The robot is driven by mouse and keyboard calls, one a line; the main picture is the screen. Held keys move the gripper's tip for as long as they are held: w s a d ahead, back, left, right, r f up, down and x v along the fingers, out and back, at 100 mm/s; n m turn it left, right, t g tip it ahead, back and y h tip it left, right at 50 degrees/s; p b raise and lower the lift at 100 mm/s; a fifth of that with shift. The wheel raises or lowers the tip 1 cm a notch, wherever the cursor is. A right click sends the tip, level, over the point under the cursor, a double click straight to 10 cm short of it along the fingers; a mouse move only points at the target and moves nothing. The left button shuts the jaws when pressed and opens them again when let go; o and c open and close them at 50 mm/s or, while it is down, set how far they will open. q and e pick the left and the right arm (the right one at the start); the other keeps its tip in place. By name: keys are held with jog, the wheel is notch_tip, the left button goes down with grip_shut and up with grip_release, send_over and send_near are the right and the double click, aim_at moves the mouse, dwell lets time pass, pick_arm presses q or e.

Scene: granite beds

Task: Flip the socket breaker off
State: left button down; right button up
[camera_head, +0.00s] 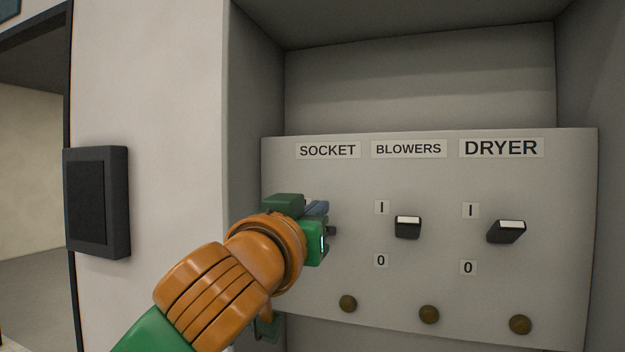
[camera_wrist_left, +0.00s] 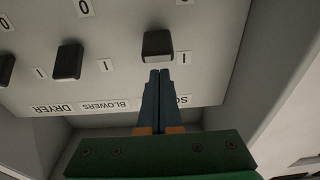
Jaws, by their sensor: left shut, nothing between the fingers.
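The socket breaker is a dark switch under the SOCKET label (camera_head: 327,150). In the head view only a small dark part of it (camera_head: 331,231) shows past my left gripper (camera_head: 322,212). In the left wrist view, which is upside down, the socket switch (camera_wrist_left: 158,44) sits just beyond the tips of my left gripper (camera_wrist_left: 158,74). The blue fingers are shut together and empty, at the switch's label side. I cannot tell whether they touch it. My right gripper is not in view.
The BLOWERS switch (camera_head: 408,228) and DRYER switch (camera_head: 507,232) stand to the right on the same grey panel (camera_head: 450,185). Brown round knobs (camera_head: 429,314) line its lower edge. The recess wall (camera_head: 257,110) is close on the left. A dark box (camera_head: 98,202) hangs farther left.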

pick_arm(q)
jog(key=shift+s+a+f, duration=0.25)
jog(key=shift+s+f, duration=0.15)
jog(key=shift+f, duration=0.1)
jog(key=shift+w+d+f, duration=0.1)
